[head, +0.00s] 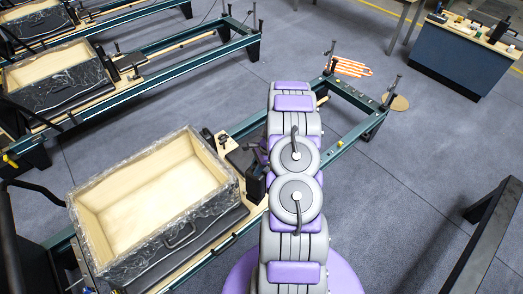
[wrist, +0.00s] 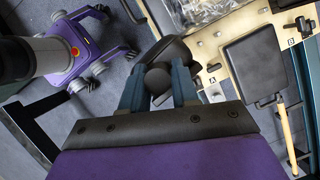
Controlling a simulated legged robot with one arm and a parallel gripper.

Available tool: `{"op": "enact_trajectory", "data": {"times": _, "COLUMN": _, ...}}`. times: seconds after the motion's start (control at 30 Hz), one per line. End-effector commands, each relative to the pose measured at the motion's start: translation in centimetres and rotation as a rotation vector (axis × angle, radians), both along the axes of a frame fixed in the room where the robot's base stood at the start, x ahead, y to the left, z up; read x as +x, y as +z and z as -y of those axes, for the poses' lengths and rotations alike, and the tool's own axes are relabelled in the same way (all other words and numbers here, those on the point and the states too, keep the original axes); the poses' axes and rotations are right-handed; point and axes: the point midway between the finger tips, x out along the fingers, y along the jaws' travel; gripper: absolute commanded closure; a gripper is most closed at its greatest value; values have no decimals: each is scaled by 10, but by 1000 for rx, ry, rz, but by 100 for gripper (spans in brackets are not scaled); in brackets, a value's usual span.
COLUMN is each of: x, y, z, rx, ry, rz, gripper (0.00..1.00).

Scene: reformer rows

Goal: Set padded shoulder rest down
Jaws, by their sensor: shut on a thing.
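The padded shoulder rest (wrist: 158,82) is black and rounded; it shows between the two blue-grey fingers of my gripper (wrist: 158,92) in the wrist view. My gripper is shut on it, beside the pale board (wrist: 213,62) near the mark "A". The fingers and the dark plate hide part of the rest, and I cannot tell whether it touches the board. A second black pad (wrist: 255,68) lies on the board to the right, near the mark "B". In the head view, my arm covers most of the gripper and the held rest.
A plastic-wrapped open box (head: 150,200) sits on the reformer (head: 345,150), left of my arm. More reformers (head: 130,70) stand at upper left. An orange-striped cloth (head: 350,67) lies near the far end. A cabinet (head: 460,55) stands at upper right. Floor on the right is mostly clear.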

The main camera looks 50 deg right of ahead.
Motion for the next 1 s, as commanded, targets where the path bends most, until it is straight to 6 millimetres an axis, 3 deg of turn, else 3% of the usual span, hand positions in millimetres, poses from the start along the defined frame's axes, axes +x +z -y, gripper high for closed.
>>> {"op": "enact_trajectory", "data": {"times": 0.57, "x": 23, "y": 67, "z": -77, "rx": -1, "ry": 479, "rz": 1, "gripper": 100}}
{"op": "enact_trajectory", "data": {"times": 0.77, "x": 34, "y": 98, "z": -114, "rx": -1, "ry": 705, "rz": 2, "gripper": 100}}
{"op": "enact_trajectory", "data": {"times": 1.0, "x": 52, "y": 146, "z": -171, "rx": -3, "ry": 1058, "rz": 2, "gripper": 100}}
